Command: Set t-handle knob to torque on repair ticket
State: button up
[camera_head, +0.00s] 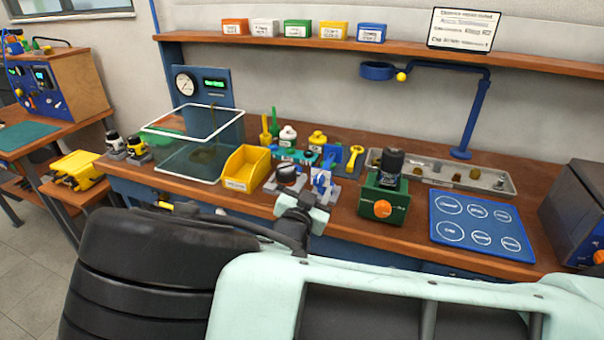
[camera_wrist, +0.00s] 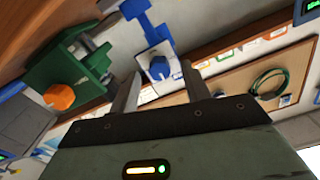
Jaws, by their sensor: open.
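In the wrist view a blue fixture (camera_wrist: 158,52) has a bar across its top and a pale round spot on its lower block. I take it for the T-handle knob, but cannot be sure. It shows in the head view as a small blue piece (camera_head: 321,181) on a grey base, partly hidden by my wrist. My gripper (camera_wrist: 160,70) is open, with a finger to each side of the blue block in the picture; contact cannot be told. In the head view my gripper (camera_head: 306,203) is over the bench's front edge. A printed sheet (camera_head: 464,30) stands on the shelf; its text is unreadable.
A green fixture with an orange knob (camera_head: 382,209) stands just right of my gripper. A yellow bin (camera_head: 246,168) and a clear tank (camera_head: 190,150) stand to the left. A blue mat (camera_head: 480,226) and a grey tray (camera_head: 505,184) lie to the right.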

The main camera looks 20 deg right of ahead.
jog(key=shift+w+d, duration=0.35)
jog(key=shift+w, duration=0.1)
jog(key=c, duration=1)
